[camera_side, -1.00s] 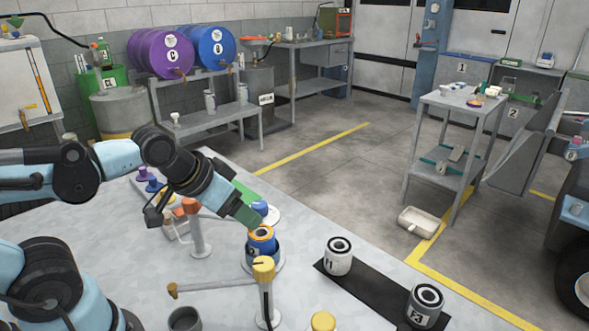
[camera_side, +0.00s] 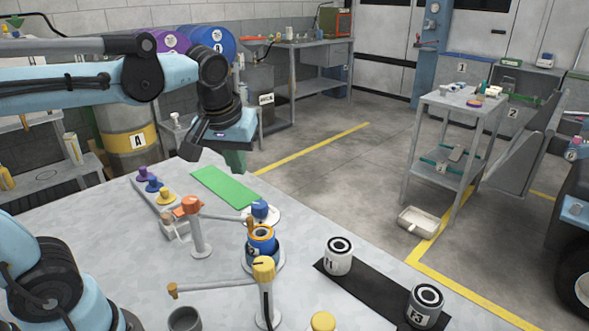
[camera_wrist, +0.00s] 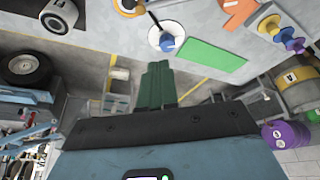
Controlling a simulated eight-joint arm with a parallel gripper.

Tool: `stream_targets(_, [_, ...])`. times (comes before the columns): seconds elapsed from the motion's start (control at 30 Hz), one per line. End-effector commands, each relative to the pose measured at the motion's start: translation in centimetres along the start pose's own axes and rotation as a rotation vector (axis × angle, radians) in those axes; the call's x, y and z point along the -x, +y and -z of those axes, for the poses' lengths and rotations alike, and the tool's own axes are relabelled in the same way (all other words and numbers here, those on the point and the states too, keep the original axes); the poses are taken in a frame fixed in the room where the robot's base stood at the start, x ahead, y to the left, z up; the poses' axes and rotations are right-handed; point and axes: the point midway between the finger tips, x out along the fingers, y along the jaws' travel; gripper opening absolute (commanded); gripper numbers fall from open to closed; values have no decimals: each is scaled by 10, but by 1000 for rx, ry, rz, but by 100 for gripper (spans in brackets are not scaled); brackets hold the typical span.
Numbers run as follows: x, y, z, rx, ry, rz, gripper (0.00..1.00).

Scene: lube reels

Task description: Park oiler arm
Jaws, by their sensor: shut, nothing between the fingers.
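My gripper (camera_side: 236,160) is shut and empty, its green fingers raised above the far edge of the table. In the wrist view its fingers (camera_wrist: 155,87) are together. An orange-capped post (camera_side: 196,228) carries a thin arm (camera_side: 225,217) that reaches right, its tip by the blue and orange can (camera_side: 262,245). A yellow-capped post (camera_side: 266,295) carries another thin arm (camera_side: 215,288) pointing left, with a brass end. I cannot tell which is the oiler arm. My gripper is apart from both.
A green mat (camera_side: 226,187) and a white disc with a blue knob (camera_side: 260,212) lie near the far edge. Coloured knobs (camera_side: 152,185) stand on a left rack. Black-and-white cans (camera_side: 338,256) stand on a dark strip at right. A grey cup (camera_side: 185,319) is in front.

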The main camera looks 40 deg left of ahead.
Motion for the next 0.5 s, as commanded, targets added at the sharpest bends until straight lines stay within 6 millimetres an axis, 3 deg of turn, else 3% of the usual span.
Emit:
stream_targets(0.23, [-8,-1,5,41,-10,24,0])
stream_targets(0.5, [-44,-2,4,40,-9,23,0])
